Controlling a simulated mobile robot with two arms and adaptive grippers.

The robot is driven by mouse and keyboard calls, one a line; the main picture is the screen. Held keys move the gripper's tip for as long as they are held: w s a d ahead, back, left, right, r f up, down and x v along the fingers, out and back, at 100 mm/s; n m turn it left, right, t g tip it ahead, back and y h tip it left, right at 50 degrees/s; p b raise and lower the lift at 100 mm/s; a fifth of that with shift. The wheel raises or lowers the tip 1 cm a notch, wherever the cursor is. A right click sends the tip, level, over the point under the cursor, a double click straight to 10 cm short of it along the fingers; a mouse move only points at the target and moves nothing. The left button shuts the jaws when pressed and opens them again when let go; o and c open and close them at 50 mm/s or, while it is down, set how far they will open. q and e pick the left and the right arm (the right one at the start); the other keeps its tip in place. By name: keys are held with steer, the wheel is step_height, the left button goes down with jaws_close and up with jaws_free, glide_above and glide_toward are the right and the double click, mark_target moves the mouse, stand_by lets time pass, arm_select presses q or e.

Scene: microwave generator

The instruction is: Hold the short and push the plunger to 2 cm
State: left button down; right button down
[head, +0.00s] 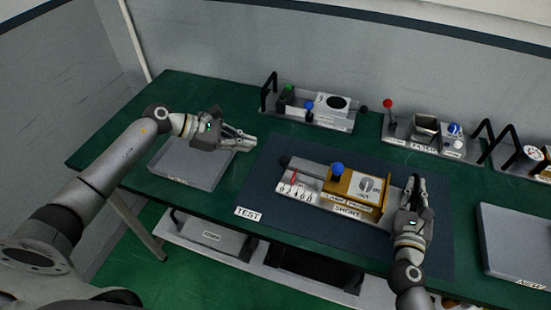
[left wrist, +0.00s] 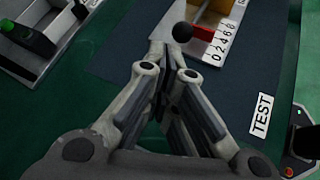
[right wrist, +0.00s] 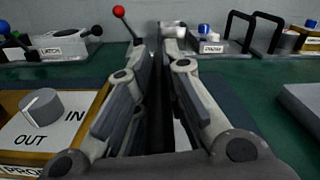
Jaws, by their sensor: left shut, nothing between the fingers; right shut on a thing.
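The short (head: 345,192) lies on the TEST mat, an ochre block with a blue knob (head: 337,168), an IN/OUT dial (head: 370,185) and a grey left part with a number scale (head: 297,190). The plunger's black ball knob (head: 283,161) is at its left end; it also shows in the left wrist view (left wrist: 182,32) beside a red pointer (left wrist: 205,33). My left gripper (head: 252,142) is shut and empty, left of the ball knob and apart from it. My right gripper (head: 415,182) is shut at the short's right end; its fingers hide what they grip.
A grey tray (head: 190,178) lies under my left forearm. A rack with a green item (head: 287,91) and a station with a red-ball lever (head: 388,104) stand at the back. A NEW tray (head: 515,250) is at right. The dark mat (head: 262,215) is bare in front of the short.

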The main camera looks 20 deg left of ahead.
arm_select(q)
steer(key=v, duration=0.7)
steer(key=shift+s+a+r, duration=0.15)
steer(key=shift+s+r, duration=0.05)
steer(key=shift+r, duration=0.05)
arm_select(e)
steer(key=shift+s+a+f, duration=0.1)
steer(key=shift+a+f, duration=0.1)
steer(key=shift+f, duration=0.3)
steer(key=c, duration=1.6)
jaws_free()
steer(key=shift+o, duration=0.8)
arm_select(q)
steer(key=shift+a+f, duration=0.1)
steer(key=shift+a, duration=0.2)
arm_select(e)
steer(key=shift+r, duration=0.1)
arm_select(q)
steer(key=shift+d, duration=0.2)
arm_select(e)
steer(key=shift+d, duration=0.2)
arm_select(q)
steer(key=shift+w+d, duration=0.1)
steer(key=shift+w, duration=0.1)
arm_select(e)
steer(key=shift+w, duration=0.25)
